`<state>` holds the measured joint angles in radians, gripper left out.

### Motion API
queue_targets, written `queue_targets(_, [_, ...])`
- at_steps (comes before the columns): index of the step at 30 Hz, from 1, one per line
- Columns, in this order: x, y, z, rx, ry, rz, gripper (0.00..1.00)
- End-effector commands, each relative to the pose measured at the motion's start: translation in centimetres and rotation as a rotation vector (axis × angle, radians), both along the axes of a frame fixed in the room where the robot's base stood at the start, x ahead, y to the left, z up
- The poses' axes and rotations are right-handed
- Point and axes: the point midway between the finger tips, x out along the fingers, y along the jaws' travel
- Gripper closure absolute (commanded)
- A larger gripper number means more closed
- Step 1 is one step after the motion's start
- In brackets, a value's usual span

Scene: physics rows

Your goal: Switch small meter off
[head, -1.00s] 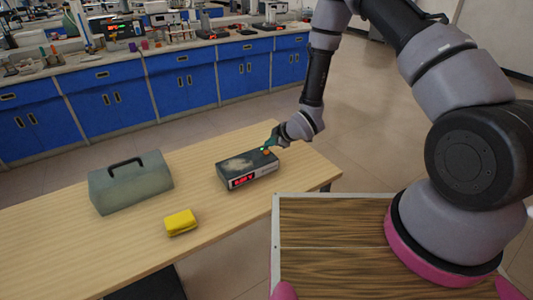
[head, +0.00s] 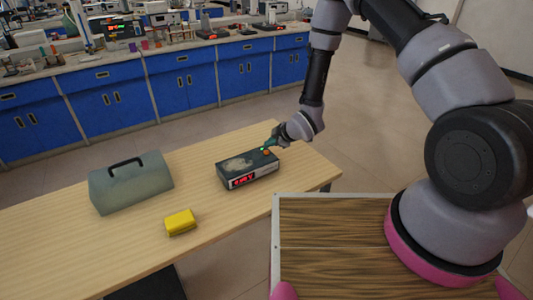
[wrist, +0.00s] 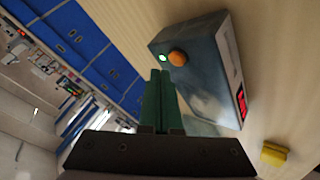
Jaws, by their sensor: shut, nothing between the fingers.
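The small meter (head: 246,170) is a dark box on the wooden table, with a pale patch on top and a lit red display on its front face. It also shows in the wrist view (wrist: 205,85). On its top are an orange button (wrist: 178,58) and a small lit green light (wrist: 162,58). My gripper (head: 272,144) is at the meter's far right end, just above the top. In the wrist view its green fingers (wrist: 160,75) are shut and empty, with the tips close to the button. I cannot tell whether they touch it.
A grey-green toolbox (head: 130,184) with a black handle stands left on the table (head: 75,235). A yellow block (head: 181,222) lies in front of the meter. Blue lab cabinets (head: 105,108) with equipment line the back. The table between toolbox and meter is clear.

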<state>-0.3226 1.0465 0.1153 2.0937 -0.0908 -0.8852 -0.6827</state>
Motion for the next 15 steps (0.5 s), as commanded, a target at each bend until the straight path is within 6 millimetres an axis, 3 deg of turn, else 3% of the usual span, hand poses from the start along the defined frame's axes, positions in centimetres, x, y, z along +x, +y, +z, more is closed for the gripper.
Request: queue_targets(15, [0.00, 0.00, -0.86, 0.000, 0.000, 0.000, 1.00])
